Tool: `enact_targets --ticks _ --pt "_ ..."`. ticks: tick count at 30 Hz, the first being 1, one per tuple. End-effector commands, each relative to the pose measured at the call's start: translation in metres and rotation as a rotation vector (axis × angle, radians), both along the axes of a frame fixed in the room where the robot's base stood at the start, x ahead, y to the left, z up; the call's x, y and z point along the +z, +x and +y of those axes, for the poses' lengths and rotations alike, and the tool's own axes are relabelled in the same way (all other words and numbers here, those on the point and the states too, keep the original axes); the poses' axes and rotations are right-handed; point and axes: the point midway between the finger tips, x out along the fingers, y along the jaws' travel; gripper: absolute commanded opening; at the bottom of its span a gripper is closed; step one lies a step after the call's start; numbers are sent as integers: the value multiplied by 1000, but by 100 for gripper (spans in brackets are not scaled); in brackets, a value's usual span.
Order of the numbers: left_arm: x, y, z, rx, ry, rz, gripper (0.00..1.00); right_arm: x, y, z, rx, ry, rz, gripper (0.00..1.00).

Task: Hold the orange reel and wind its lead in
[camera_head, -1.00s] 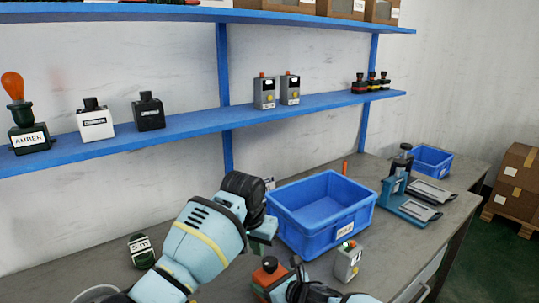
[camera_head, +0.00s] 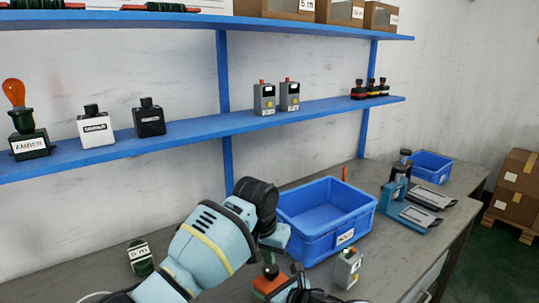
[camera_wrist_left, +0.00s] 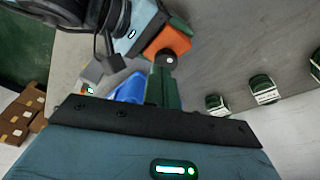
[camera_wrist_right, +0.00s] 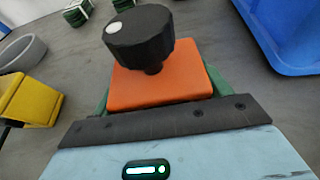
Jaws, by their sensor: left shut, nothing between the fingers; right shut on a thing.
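The orange reel (camera_head: 268,285) is an orange block with a black knob (camera_head: 271,271) on top, low in the head view. The right wrist view shows its orange face (camera_wrist_right: 160,88) and a ribbed black knob (camera_wrist_right: 140,38) close up. My right gripper (camera_head: 294,290) is shut on the reel, with green fingers on both sides of it. My left gripper (camera_head: 276,240) is shut and empty, just above and beside the knob. In the left wrist view its closed green fingers (camera_wrist_left: 163,80) point towards the reel (camera_wrist_left: 169,40). I cannot make out the reel's lead.
A blue bin (camera_head: 324,235) stands right behind the grippers. A grey box with a coloured top (camera_head: 347,268) is right of the reel. A blue bench device (camera_head: 410,205) stands farther right. A green labelled reel (camera_head: 140,258) lies on the left of the bench.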

Motion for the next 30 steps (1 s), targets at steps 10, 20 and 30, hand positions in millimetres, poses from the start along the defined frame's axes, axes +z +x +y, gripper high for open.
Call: enact_targets --ticks 10,20,30 --pt "-42 -2 -1 0 0 6 0 -9 -1 -5 -9 -11 11 46" --pt "-64 -3 -2 -1 -1 4 0 -9 -2 -5 -8 -12 11 46" --pt "-66 -3 -1 0 0 3 0 -9 -2 -5 -8 -12 11 46"
